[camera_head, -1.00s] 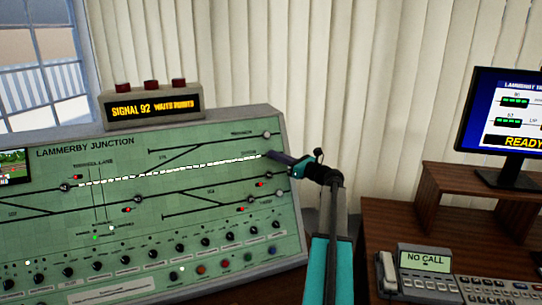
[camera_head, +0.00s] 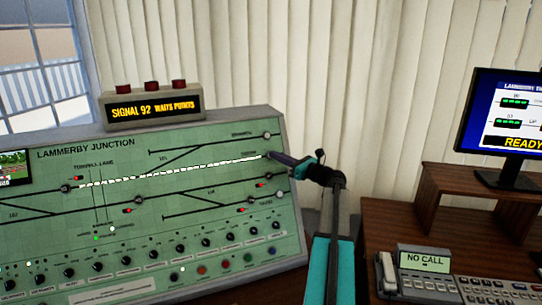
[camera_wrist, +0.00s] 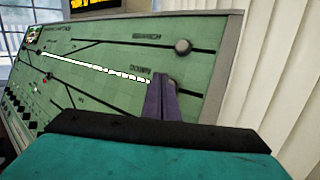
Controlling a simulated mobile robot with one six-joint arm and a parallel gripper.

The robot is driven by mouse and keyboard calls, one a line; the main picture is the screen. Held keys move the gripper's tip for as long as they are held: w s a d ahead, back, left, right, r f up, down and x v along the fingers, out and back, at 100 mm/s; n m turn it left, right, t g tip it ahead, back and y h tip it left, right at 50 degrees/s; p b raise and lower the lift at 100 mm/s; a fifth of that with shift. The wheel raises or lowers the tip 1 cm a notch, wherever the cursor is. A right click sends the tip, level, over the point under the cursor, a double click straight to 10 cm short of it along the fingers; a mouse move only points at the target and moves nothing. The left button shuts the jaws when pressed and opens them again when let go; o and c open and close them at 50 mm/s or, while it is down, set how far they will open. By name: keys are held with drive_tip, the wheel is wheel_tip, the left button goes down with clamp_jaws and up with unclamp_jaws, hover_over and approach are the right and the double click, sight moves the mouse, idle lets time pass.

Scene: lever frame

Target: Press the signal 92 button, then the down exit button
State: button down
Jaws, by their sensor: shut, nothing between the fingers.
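The green Lammerby Junction panel (camera_head: 110,222) carries a track diagram with round buttons. A white lit line runs from a round button (camera_head: 65,188) at left to my gripper (camera_head: 272,156). I cannot read whether that left button is signal 92. In the wrist view my gripper (camera_wrist: 165,82) is shut and empty, its tips at the line's right end beside the "DOWN" label (camera_wrist: 140,70). The tips mostly hide the down exit button there; contact is unclear. The display (camera_head: 153,108) above the panel reads "SIGNAL 92 WAITS POINTS".
Another round button (camera_wrist: 183,46) lies just above my gripper, and one (camera_head: 280,194) lies below. Rows of knobs (camera_head: 126,260) line the panel's lower part. A desk with a phone unit (camera_head: 424,258) and a "READY" monitor (camera_head: 512,115) stands at right.

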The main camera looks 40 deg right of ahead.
drive_tip(key=shift+s, duration=0.1)
idle(0.3)
drive_tip(key=s, duration=0.1)
drive_tip(key=s+a+r+p, duration=0.1)
drive_tip(key=s+r+p, duration=0.1)
drive_tip(key=s, duration=0.1)
drive_tip(key=shift+a+r, duration=0.2)
drive_tip(key=shift+a, duration=0.2)
idle(0.8)
